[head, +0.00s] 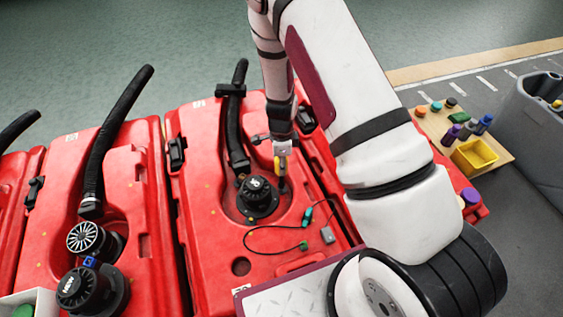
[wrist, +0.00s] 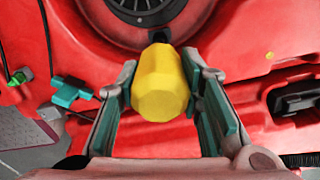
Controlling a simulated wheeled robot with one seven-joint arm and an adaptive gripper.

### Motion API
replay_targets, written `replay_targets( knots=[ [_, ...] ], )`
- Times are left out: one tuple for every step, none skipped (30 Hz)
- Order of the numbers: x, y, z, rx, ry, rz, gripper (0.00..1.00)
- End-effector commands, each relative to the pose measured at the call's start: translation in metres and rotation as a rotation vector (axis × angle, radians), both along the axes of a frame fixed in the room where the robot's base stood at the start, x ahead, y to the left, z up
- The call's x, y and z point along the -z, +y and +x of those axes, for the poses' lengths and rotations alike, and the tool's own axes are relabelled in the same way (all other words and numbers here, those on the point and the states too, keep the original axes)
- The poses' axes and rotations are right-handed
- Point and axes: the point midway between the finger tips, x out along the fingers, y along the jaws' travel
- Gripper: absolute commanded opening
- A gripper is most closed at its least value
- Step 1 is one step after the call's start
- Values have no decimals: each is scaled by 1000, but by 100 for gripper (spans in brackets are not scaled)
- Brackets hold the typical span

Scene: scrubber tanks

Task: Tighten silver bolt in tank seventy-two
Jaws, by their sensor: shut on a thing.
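My gripper (head: 281,151) points down over the middle red tank (head: 207,205), beside the tank's round black motor cap (head: 258,194). It is shut on a yellow-handled tool, whose faceted yellow handle (wrist: 159,84) sits between both fingers in the wrist view. In the head view a strip of the yellow handle (head: 277,164) shows under the gripper, with a dark shaft below it reaching toward the tank. The silver bolt cannot be made out; the tool may cover it. I cannot read the tank's number.
A black hose (head: 235,125) rises close left of my gripper. A loose cable with a green connector (head: 303,246) lies on the tank's front. Another red tank (head: 125,190) stands left. At right are a wooden board (head: 440,128), a yellow bin (head: 474,156) and a grey container (head: 535,115).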

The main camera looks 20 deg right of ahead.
Motion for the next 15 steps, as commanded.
replay_targets(
  knots=[
    [-1, 0, 0, 0, -1, 0, 0],
    [-1, 0, 0, 0, -1, 0, 0],
    [-1, 0, 0, 0, 0, 0, 0],
    [-1, 0, 0, 0, 0, 0, 0],
    [-1, 0, 0, 0, 0, 0, 0],
    [-1, 0, 0, 0, -1, 0, 0],
    [-1, 0, 0, 0, -1, 0, 0],
    [-1, 0, 0, 0, -1, 0, 0],
    [-1, 0, 0, 0, -1, 0, 0],
    [-1, 0, 0, 0, -1, 0, 27],
    [-1, 0, 0, 0, -1, 0, 20],
    [-1, 0, 0, 0, -1, 0, 11],
    [-1, 0, 0, 0, -1, 0, 4],
    [-1, 0, 0, 0, -1, 0, 0],
    [-1, 0, 0, 0, -1, 0, 0]
  ],
)
